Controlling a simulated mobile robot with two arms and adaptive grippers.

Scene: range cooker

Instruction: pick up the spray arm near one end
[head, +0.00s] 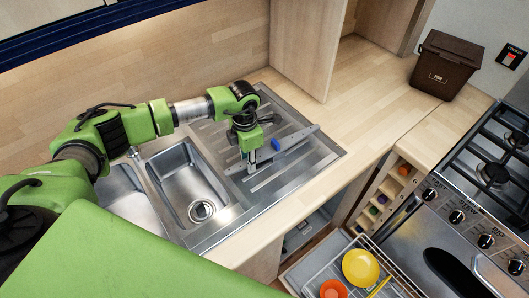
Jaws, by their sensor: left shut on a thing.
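The spray arm (298,138) is a long, thin grey bar with a blue piece (276,144) near its middle. It lies across the ribbed drainboard of the steel sink, slanting up to the right. My left gripper (252,163) points down over the drainboard and is shut on the spray arm near its left end. The fingertips are small and partly hidden in this view. I cannot tell whether the bar is lifted clear of the drainboard. My right gripper is not in view.
The sink bowl (190,187) lies left of the drainboard. A brown bin (446,66) stands on the counter at the back right. A gas hob (497,160) is at the right. Below, a pulled-out rack holds a yellow plate (360,267) and an orange bowl (333,289).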

